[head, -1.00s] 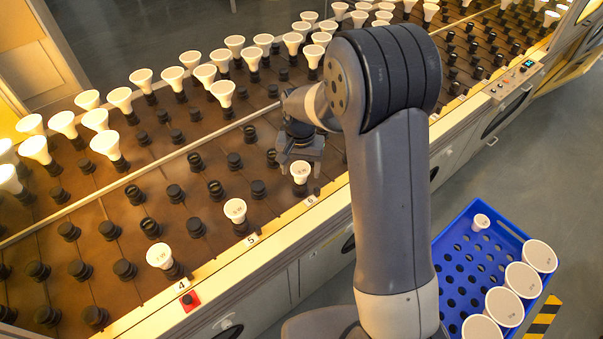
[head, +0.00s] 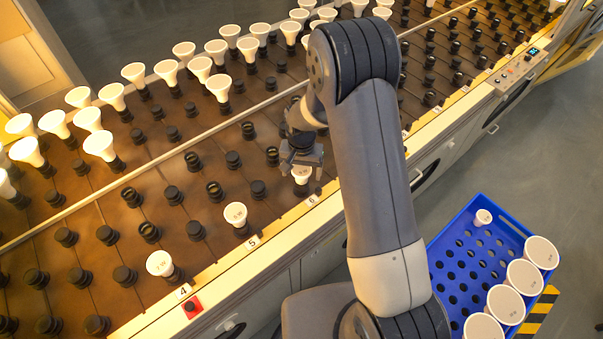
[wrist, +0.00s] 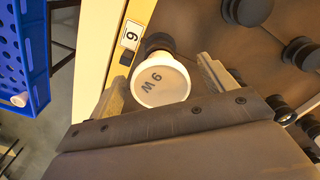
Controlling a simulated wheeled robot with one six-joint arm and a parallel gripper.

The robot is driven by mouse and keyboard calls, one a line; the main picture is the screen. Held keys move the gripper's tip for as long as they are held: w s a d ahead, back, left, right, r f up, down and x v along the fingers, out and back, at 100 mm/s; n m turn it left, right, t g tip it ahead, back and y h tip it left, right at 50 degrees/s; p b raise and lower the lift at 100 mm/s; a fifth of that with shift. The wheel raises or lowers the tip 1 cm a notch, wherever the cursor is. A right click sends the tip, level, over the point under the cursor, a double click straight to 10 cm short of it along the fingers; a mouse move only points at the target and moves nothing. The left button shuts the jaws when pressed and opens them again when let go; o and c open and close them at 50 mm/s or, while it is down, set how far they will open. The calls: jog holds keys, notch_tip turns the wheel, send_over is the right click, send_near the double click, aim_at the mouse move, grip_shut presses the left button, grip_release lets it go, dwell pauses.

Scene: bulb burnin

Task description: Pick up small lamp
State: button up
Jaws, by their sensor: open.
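A small white lamp (head: 301,175) stands in a black socket by the number 6 label on the near edge of the brown rack. In the wrist view its round face (wrist: 162,86) reads "6 W", upside down. My gripper (head: 303,160) is over this lamp and hides part of it in the head view. In the wrist view the fingers of my gripper (wrist: 168,82) are apart, one on each side of the lamp. I cannot tell whether either finger touches it. Similar white lamps stand by label 5 (head: 235,213) and label 4 (head: 160,264).
Black sockets, many empty, cover the rack (head: 100,205). Taller rows of white lamps (head: 134,74) stand at the back. A blue perforated tray (head: 448,262) at right holds one small lamp (head: 483,217) and several large ones. A red button (head: 191,303) sits near label 4.

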jog(key=c, duration=1.1)
